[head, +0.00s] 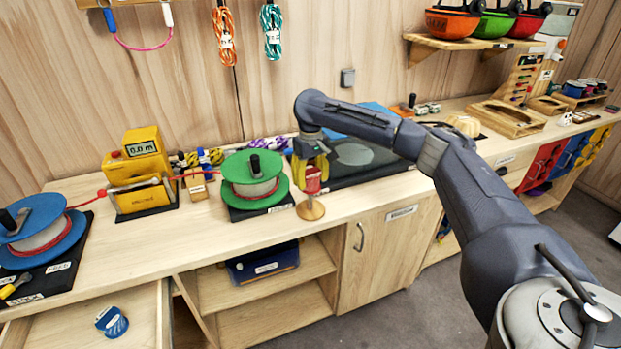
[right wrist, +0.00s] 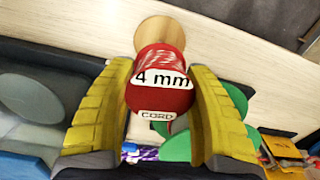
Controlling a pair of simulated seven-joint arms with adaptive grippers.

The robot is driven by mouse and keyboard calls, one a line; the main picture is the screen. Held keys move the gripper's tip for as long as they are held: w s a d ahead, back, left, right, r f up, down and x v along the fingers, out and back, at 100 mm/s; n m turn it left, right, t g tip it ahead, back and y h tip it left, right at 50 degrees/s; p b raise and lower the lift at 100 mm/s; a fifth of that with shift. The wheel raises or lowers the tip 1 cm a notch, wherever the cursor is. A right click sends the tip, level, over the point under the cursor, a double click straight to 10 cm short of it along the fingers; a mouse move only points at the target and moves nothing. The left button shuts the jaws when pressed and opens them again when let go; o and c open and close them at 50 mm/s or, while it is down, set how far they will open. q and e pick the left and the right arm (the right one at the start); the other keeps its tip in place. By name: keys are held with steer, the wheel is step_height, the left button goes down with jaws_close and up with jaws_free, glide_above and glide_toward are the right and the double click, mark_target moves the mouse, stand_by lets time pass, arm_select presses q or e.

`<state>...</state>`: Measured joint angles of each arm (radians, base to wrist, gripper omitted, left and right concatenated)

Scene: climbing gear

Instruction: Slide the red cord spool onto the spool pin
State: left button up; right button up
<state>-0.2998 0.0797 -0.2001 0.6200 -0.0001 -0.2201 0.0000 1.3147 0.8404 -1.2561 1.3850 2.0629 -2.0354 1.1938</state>
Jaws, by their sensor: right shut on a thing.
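The red cord spool (head: 312,182) is held between the yellow fingers of my right gripper (head: 311,170). In the right wrist view the spool (right wrist: 160,95) has a red end with "4 mm" and "CORD" labels, and the fingers (right wrist: 160,110) press on its two sides. Directly below it, the round wooden base of the spool pin (head: 311,211) stands near the bench's front edge; the base also shows past the spool in the wrist view (right wrist: 158,30). The spool hides most of the pin, so I cannot tell whether it is around the pin or just above it. My left gripper is not in view.
A green reel (head: 250,180) stands close to the left of the spool. A yellow meter (head: 138,170) and a blue reel (head: 38,230) are farther left. A dark mat (head: 355,155) lies behind. An open drawer (head: 150,310) juts out at lower left.

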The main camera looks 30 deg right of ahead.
steer(key=shift+f, duration=3)
stand_by(0.5)
steer(key=o, duration=1.3)
step_height(320, 180, up, 12)
stand_by(0.3)
